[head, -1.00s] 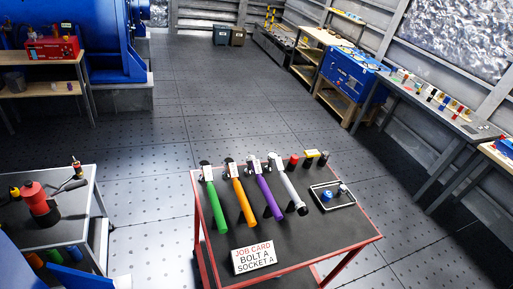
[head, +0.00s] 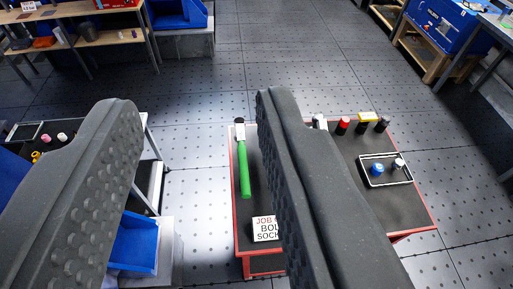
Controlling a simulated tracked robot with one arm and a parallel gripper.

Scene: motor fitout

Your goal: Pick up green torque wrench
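The green torque wrench (head: 244,167) lies near the left edge of the red-edged cart (head: 408,207), its dark head towards the far edge. My gripper (head: 190,110) is open and empty, its two dark padded fingers large in the foreground. The green wrench shows in the gap between the fingers, close to the right finger, and lies well beyond them on the cart top. The right finger hides the middle of the cart, where other wrenches lay in the earlier view.
On the cart are a partly hidden job card (head: 266,229), a small tray (head: 385,170) with a blue piece, and several small items along the far edge. A grey bench with a blue bin (head: 135,243) stands left. Open floor lies beyond the cart.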

